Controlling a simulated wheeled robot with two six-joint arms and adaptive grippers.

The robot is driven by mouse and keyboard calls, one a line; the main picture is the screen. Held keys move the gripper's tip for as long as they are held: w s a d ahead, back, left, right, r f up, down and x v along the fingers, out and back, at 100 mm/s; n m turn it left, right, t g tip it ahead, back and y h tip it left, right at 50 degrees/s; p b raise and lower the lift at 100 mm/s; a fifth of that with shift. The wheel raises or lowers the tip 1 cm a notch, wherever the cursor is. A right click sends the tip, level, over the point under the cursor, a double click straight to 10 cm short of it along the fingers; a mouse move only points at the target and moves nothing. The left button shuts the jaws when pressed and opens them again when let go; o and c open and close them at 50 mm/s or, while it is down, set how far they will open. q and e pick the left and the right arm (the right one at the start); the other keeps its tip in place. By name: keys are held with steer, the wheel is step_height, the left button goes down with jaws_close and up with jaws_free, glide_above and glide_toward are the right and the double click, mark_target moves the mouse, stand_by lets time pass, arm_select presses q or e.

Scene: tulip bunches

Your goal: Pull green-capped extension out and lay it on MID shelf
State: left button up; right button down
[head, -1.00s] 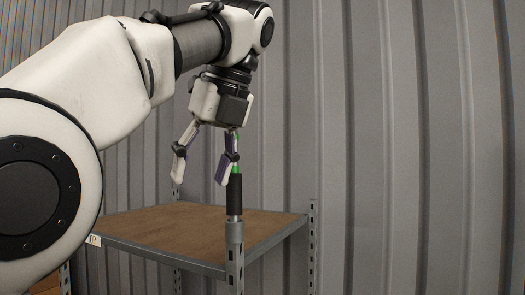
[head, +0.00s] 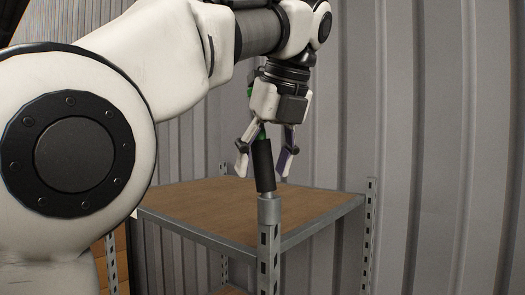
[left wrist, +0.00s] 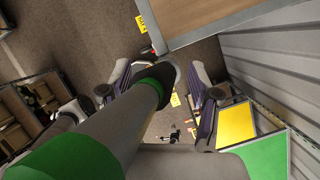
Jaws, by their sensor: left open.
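The green-capped extension (head: 263,165) is a black and grey rod with green parts. Its lower end is at the grey collar (head: 270,211) atop the rack's front post, and it leans left in the head view. My left gripper (head: 264,164) is open, with fingers on either side of the rod in that view; contact is unclear. In the left wrist view the extension (left wrist: 124,122) runs from lower left toward the open fingers, a green band near me. The upper end is partly hidden behind my gripper. The MID shelf cannot be identified surely. My right gripper is out of view.
The rack's brown top board (head: 205,200) lies behind the post. A corrugated grey wall (head: 440,130) stands close on the right.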

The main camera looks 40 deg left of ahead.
arm_select(q)
steer(key=shift+w+d+f, duration=0.2)
steer(key=shift+w+d, duration=0.1)
steer(key=shift+w, duration=0.3)
steer(key=shift+w+d+f, duration=0.15)
steer(key=shift+w+d, duration=0.1)
steer(key=shift+w, duration=0.35)
steer(key=shift+s+a+r, duration=0.2)
steer(key=shift+s+a, duration=0.55)
steer(key=shift+s, duration=0.25)
steer(key=c, duration=1)
steer(key=shift+d, duration=0.1)
jaws_close()
steer(key=shift+w+d+f, duration=0.15)
steer(key=shift+w+d, duration=0.1)
steer(key=shift+w, duration=0.25)
steer(key=shift+s, duration=0.15)
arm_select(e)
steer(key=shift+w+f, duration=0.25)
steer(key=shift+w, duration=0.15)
arm_select(q)
steer(key=shift+r+p, duration=0.55)
steer(key=shift+p, duration=0.05)
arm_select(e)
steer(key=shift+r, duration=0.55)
